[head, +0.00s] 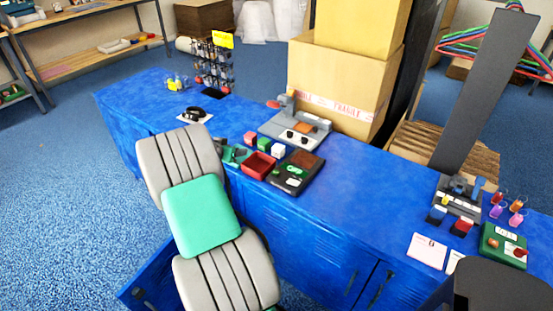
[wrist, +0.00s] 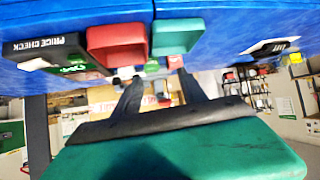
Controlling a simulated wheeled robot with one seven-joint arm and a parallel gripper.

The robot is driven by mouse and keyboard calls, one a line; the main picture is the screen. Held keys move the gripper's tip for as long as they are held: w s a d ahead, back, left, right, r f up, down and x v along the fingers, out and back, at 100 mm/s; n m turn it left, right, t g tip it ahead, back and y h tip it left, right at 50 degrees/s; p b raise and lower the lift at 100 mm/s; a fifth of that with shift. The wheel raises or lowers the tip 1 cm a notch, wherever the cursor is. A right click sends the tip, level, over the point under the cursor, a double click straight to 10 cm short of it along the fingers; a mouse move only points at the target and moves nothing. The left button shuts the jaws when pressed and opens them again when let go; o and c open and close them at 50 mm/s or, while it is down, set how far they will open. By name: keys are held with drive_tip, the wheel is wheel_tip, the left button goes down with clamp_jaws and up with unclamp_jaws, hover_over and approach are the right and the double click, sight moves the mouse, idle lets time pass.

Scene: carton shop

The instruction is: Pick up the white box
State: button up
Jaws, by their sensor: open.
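The small white box (head: 278,150) stands on the blue counter at the right end of a short row with a green box (head: 264,144) and a pink-red box (head: 250,138). The wrist view is upside down. There the white box (wrist: 126,71) shows small by the tip of the left finger, partly hidden. The green box (wrist: 152,66) and the red box (wrist: 175,62) show between the fingertips. My gripper (wrist: 160,76) is open and empty, apart from the boxes. In the head view its fingers are hidden behind my arm.
A red tray (head: 259,165) and a green tray (head: 235,155) lie in front of the boxes, beside a dark price-check device (head: 297,173). A grey scale-like machine (head: 296,130) stands behind. Large cartons (head: 345,80) rise at the back.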

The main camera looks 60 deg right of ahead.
sight(277, 148)
drive_tip(key=s+d+f+m, duration=0.1)
drive_tip(key=s+d, duration=0.1)
drive_tip(key=d, duration=0.1)
drive_tip(key=s+d+f+g+h, duration=0.1)
drive_tip(key=s+d+f, duration=0.1)
drive_tip(key=s+d, duration=0.1)
drive_tip(key=s+d+f+m+g+h, duration=0.1)
drive_tip(key=s+d, duration=0.2)
drive_tip(key=shift+d+f+m+b, duration=0.3)
drive_tip(key=shift+f, duration=0.1)
drive_tip(key=x, duration=0.7)
drive_tip(key=shift+s+p, duration=0.2)
drive_tip(key=shift+p, duration=0.15)
drive_tip(key=shift+c, duration=0.4)
drive_tip(key=shift+r, duration=0.1)
clamp_jaws()
